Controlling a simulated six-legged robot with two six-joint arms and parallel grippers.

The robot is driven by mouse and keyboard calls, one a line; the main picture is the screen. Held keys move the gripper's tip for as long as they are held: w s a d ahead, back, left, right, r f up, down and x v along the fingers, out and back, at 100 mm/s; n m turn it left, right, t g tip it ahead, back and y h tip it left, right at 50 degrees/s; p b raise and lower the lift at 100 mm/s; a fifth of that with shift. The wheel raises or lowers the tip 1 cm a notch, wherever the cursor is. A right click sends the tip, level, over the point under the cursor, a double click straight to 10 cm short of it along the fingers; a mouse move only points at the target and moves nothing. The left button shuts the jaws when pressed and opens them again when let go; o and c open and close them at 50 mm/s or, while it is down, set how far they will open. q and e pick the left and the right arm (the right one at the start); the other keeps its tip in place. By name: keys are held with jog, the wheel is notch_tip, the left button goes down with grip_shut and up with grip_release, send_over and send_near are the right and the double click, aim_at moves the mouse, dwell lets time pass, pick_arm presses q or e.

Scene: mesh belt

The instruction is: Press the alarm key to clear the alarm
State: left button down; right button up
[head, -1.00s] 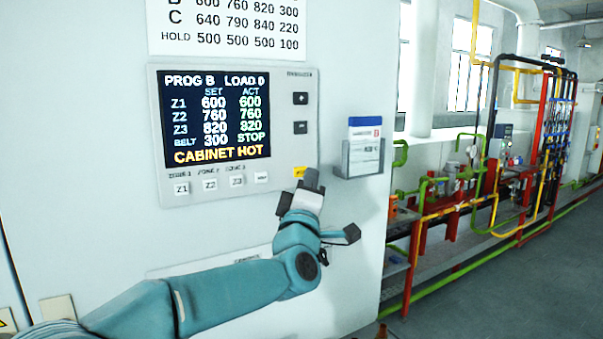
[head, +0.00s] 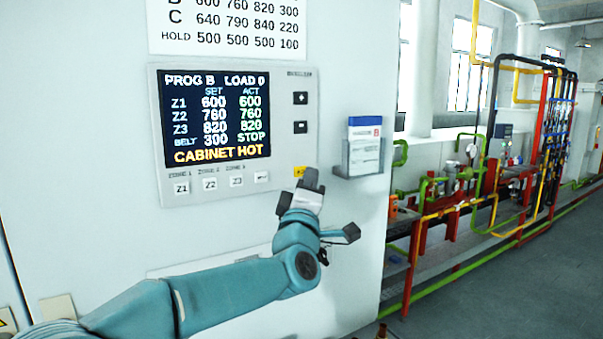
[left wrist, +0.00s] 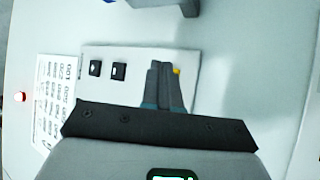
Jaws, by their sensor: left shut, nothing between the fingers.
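The yellow alarm key (head: 300,171) is at the lower right of the control panel (head: 288,160). In the head view my left gripper (head: 311,180) is shut and empty, with its fingertips just below and right of the key, hiding part of it. In the left wrist view the shut fingers (left wrist: 159,66) point at the panel and the yellow key (left wrist: 177,71) shows just to their right. I cannot tell whether they touch it. The panel's screen (head: 214,115) reads CABINET HOT in yellow, with BELT at 300 and STOP. My right gripper is not in view.
White keys marked Z1, Z2 and Z3 (head: 209,184) and another white key (head: 261,177) line the panel's bottom. Two black keys (head: 300,112) sit above the alarm key. A card holder (head: 362,158) juts out at the right. Pipework stands beyond the cabinet's edge.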

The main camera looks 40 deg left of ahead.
pick_arm(q)
jog(key=shift+w+a+b, duration=0.15)
jog(key=shift+a+b, duration=0.15)
jog(key=shift+a, duration=0.1)
jog(key=shift+w+a, duration=0.1)
jog(key=shift+a, duration=0.2)
dwell(0.6)
jog(key=shift+s+d+b, duration=0.3)
jog(key=shift+d+b, duration=0.25)
jog(key=shift+d, duration=0.15)
jog(key=shift+s+d+b, duration=0.2)
jog(key=shift+s+d, duration=0.15)
jog(key=shift+d, duration=0.45)
jog(key=shift+s+d+b, duration=0.15)
jog(key=shift+s+d, duration=0.15)
jog(key=shift+d, duration=0.45)
jog(key=shift+s+d+b, duration=0.2)
jog(key=shift+s+d, duration=0.15)
jog(key=shift+d, duration=0.45)
